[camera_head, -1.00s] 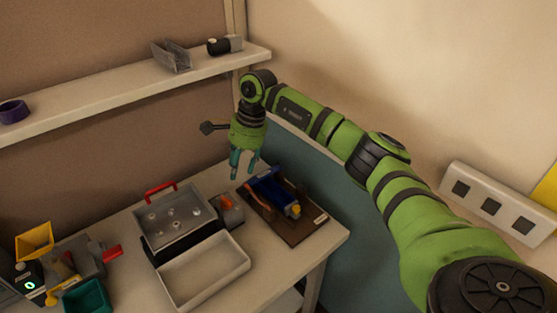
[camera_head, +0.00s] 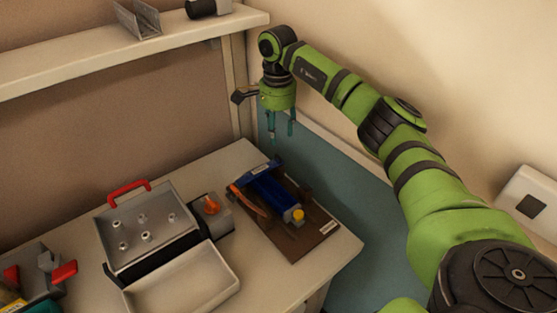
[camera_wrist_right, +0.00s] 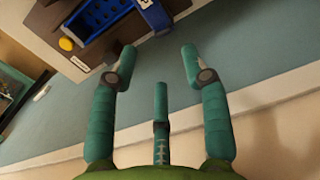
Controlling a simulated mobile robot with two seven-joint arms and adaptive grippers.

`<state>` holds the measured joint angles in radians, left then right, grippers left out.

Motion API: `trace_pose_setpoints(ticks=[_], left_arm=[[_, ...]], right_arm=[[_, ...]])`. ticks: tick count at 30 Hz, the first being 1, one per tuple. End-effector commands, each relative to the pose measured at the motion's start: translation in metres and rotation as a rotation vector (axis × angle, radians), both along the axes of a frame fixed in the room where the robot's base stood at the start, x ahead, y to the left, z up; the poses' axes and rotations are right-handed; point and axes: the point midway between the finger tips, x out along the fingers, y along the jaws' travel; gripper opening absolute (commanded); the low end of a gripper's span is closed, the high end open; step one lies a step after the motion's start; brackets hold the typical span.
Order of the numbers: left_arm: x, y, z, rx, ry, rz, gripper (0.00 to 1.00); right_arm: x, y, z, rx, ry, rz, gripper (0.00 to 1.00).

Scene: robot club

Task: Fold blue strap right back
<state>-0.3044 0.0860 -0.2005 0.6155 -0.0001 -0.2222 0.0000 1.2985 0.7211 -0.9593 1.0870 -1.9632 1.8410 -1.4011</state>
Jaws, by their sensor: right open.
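A blue device (camera_head: 268,190) with a yellow knob (camera_head: 298,215) lies on a brown board (camera_head: 290,244) at the table's right back corner. In the right wrist view the blue device (camera_wrist_right: 98,22) is at the top left, and a separate blue piece, perhaps the blue strap (camera_wrist_right: 155,15), sticks out past the board's edge. My right gripper (camera_head: 282,136) hangs fingers down behind the board, open and empty. Its fingers (camera_wrist_right: 160,58) are spread in the wrist view, apart from the blue piece. My left gripper is not in view.
A grey case (camera_head: 150,228) with a red handle and a pale open tray (camera_head: 185,280) stand left of the board. A grey box with an orange part (camera_head: 212,207) sits between. A shelf (camera_head: 120,50) runs along the wall above; a teal panel (camera_head: 350,200) lies beyond the table.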

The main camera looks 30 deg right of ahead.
Motion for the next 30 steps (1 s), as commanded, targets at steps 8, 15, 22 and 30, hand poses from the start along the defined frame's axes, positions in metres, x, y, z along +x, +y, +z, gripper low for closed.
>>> trace_pose_setpoints(ticks=[8, 15, 22, 30], left_arm=[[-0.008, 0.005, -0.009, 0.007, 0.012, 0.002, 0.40], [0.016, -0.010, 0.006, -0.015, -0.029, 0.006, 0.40], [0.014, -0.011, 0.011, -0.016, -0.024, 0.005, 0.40], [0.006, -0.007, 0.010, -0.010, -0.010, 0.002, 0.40]], right_arm=[[0.000, 0.000, -0.025, 0.000, 0.003, -0.001, 0.47], [-0.001, 0.000, -0.061, 0.001, 0.005, 0.000, 0.47], [0.000, 0.000, -0.082, 0.000, 0.002, -0.001, 0.47], [0.000, 0.000, -0.084, 0.000, 0.000, -0.001, 0.47]])
